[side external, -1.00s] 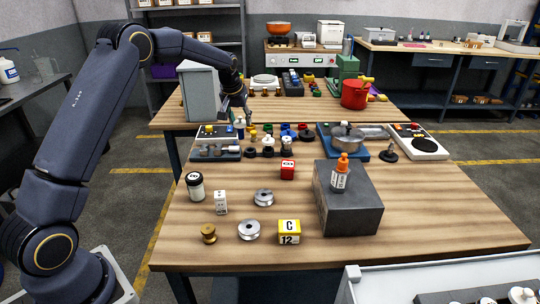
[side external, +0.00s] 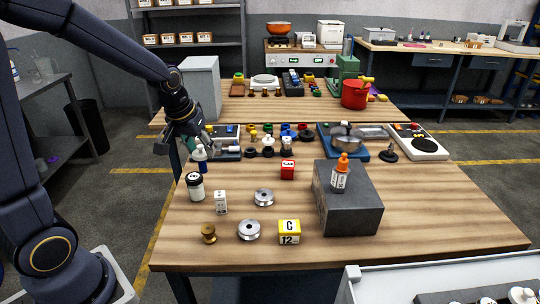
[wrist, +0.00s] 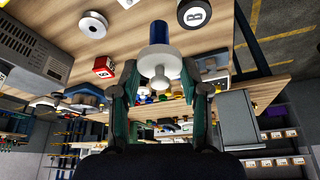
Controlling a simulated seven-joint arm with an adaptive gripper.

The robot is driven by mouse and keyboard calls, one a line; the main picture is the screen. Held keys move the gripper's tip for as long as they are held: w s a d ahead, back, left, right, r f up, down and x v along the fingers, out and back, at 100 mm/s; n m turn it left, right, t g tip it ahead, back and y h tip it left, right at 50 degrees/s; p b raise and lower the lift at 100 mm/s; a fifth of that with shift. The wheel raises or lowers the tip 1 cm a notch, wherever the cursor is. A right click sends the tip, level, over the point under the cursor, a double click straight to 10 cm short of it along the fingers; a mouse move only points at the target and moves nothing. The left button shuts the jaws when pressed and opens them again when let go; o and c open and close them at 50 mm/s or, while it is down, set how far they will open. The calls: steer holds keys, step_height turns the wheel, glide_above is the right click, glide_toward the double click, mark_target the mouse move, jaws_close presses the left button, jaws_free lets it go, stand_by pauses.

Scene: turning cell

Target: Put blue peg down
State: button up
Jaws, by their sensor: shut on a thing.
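The blue peg (side external: 201,165) has a blue body and a white flanged end; it hangs from my gripper (side external: 197,146) in the side view. In the wrist view my gripper (wrist: 160,82) is shut on the white end (wrist: 160,62), and the blue body (wrist: 158,32) points away from the camera. In the side view the peg is near upright, behind the white jar at the table's left edge. Its lower tip is by the jar's lid, and I cannot tell whether it touches the table (side external: 260,215).
The white jar (side external: 195,187) with a black lid stands close to the peg. A white box (side external: 221,202), silver pulleys (side external: 264,197), a red block (side external: 288,169) and a grey block (side external: 348,205) stand farther right. Bare wood lies between the jar and the red block.

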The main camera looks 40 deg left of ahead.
steer(key=shift+w+d+r, duration=0.1)
steer(key=shift+w+r, duration=0.15)
steer(key=shift+w, duration=0.1)
steer(key=shift+w+a+f, duration=0.5)
steer(key=shift+w+f, duration=1.6)
steer(key=shift+w, duration=0.1)
steer(key=shift+w+a+f, duration=0.45)
steer(key=shift+w+f, duration=1.65)
steer(key=shift+w, duration=0.05)
steer(key=shift+w+a+f, duration=0.5)
steer(key=shift+w+f, duration=1.6)
steer(key=shift+w, duration=0.1)
steer(key=shift+f, duration=0.15)
steer(key=o, duration=1.3)
